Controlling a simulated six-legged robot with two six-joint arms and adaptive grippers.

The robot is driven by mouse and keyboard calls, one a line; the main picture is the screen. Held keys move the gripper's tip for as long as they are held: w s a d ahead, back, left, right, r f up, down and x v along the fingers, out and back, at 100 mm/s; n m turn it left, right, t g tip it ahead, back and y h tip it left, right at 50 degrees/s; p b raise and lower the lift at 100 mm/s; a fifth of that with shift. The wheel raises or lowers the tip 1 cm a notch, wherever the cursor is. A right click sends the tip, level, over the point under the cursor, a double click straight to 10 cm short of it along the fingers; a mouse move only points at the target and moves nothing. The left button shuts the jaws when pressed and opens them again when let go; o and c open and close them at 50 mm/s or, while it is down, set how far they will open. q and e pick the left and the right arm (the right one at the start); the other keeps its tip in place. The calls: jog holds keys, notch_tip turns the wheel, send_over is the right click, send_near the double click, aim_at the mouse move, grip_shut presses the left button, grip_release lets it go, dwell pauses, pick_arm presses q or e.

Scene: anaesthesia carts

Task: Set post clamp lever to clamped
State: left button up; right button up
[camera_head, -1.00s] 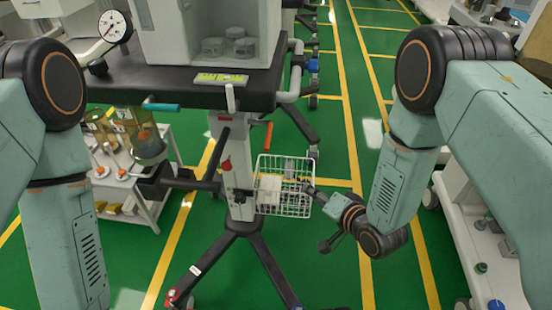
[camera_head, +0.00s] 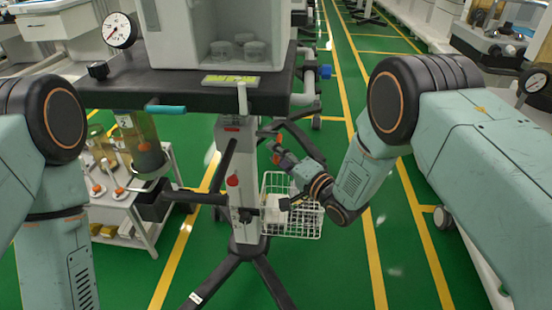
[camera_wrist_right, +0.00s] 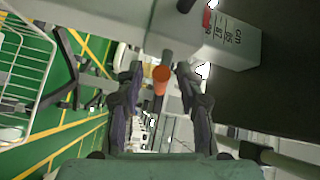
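The post clamp lever, with an orange-red tip, stands out from the right side of the cart's pale post (camera_head: 240,160). In the head view its orange tip (camera_head: 277,158) shows small at my right gripper (camera_head: 268,142). In the right wrist view the lever's orange end (camera_wrist_right: 160,80) lies between the two dark fingers of my right gripper (camera_wrist_right: 155,78). Those fingers are spread, with visible gaps on both sides of the lever. The lever's inner end and pivot are not clear. My left arm hangs at the left, and its gripper is out of view.
A white wire basket (camera_head: 292,222) hangs on the post just below my right gripper. The black cart shelf (camera_head: 190,95) lies above it. A red knob (camera_head: 232,181) and a dark bar sit on the post. Green floor is open to the right.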

jog(key=shift+w+a, duration=0.2)
grip_shut()
dwell(0.3)
dwell(0.4)
